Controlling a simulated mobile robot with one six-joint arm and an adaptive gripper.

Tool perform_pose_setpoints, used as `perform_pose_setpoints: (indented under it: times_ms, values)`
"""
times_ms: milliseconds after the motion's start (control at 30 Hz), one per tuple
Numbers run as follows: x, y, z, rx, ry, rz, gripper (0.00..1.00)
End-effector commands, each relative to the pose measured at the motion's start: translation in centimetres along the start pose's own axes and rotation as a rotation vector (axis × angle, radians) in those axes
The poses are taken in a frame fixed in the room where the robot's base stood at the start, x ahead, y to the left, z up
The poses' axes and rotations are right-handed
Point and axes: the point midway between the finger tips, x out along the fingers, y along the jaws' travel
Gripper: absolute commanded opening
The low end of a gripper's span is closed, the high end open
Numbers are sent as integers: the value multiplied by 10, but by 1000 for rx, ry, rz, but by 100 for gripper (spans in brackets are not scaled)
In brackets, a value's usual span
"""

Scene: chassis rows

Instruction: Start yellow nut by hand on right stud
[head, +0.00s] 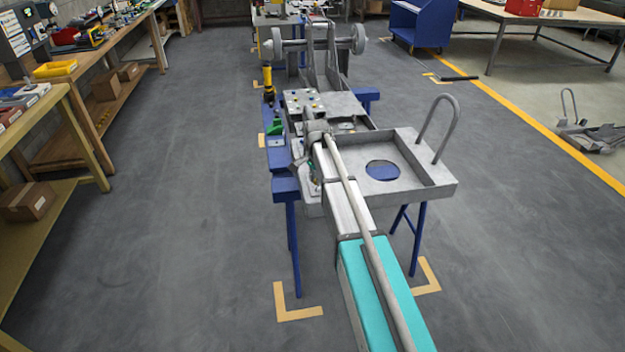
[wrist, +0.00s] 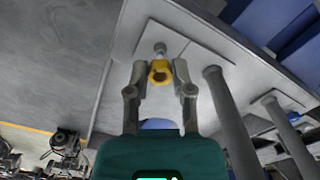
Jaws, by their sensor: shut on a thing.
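My gripper (wrist: 160,73) is closed around a yellow nut (wrist: 160,73), which sits between its two fingertips in the wrist view. A short grey stud (wrist: 160,48) stands out from a pale grey plate just beyond the nut, roughly in line with it. I cannot tell whether nut and stud touch. No second stud is clear in this view, so I cannot tell if this is the right one. In the head view my arm reaches forward over the grey chassis (head: 440,184). The gripper's tips and the nut cannot be made out there.
Two grey posts, the nearer post (wrist: 226,115) and a farther post (wrist: 285,130), stand to the right of my gripper. Blue trestles (head: 292,240) support the chassis, with a tall hoop (head: 420,125) on its right. Open floor (head: 180,200) lies left, beside a workbench (head: 85,130).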

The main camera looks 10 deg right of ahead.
Motion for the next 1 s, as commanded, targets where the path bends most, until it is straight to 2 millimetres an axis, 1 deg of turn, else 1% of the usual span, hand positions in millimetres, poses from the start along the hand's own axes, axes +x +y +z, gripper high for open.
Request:
perform_pose_setpoints:
  times_ms: [33,100,1000]
  values:
    - [8,0,0,-4,0,0,0]
    - [3,0,0,-55,0,0,0]
    - [2,2,0,-724,-1,0,0]
